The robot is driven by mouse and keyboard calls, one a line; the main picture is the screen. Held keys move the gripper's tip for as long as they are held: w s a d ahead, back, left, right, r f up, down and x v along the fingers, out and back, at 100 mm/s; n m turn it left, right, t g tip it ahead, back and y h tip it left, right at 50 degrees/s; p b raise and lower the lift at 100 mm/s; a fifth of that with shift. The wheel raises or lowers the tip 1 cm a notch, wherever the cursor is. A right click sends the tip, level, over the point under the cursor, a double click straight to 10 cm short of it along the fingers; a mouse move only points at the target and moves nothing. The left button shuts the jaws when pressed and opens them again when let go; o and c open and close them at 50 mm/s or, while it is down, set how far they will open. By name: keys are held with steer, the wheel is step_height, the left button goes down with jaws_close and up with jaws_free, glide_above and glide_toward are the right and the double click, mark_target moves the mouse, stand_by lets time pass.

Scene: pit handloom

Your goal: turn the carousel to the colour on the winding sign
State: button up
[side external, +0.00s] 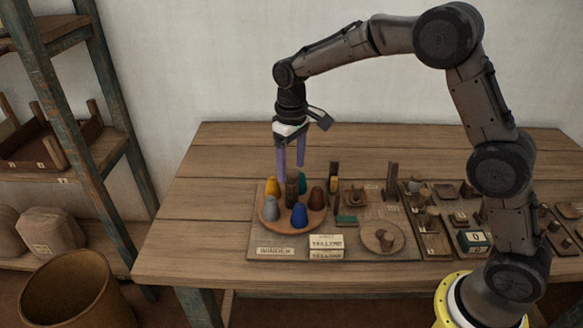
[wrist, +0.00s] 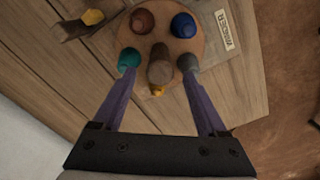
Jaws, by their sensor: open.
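The carousel is a round wooden disc (side external: 282,226) with a brown central post (side external: 292,188). Around the post stand yellow (side external: 271,186), grey (side external: 271,205), blue (side external: 299,216), red-brown (side external: 316,198) and teal (side external: 304,184) cones. A sign (side external: 326,242) in front of the carousel appears to read YELLOW, with a similar plate (side external: 326,254) below. My gripper (side external: 291,173) is open and empty, pointing down over the carousel. In the wrist view its purple fingertips straddle the post (wrist: 160,66), overlapping the teal (wrist: 128,58) and grey (wrist: 188,61) cones; contact is unclear. The yellow cone (wrist: 156,90) is partly hidden.
A WINDER label (side external: 275,251) lies at the board's front left. Right of the carousel are an upright post with yellow (side external: 333,178), a small round dish (side external: 370,239) and boards of small wooden parts (side external: 432,240). The table's left side is clear.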

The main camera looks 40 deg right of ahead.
steer(key=shift+f, duration=0.65)
jaws_close()
steer(key=shift+r, duration=0.1)
stand_by(0.9)
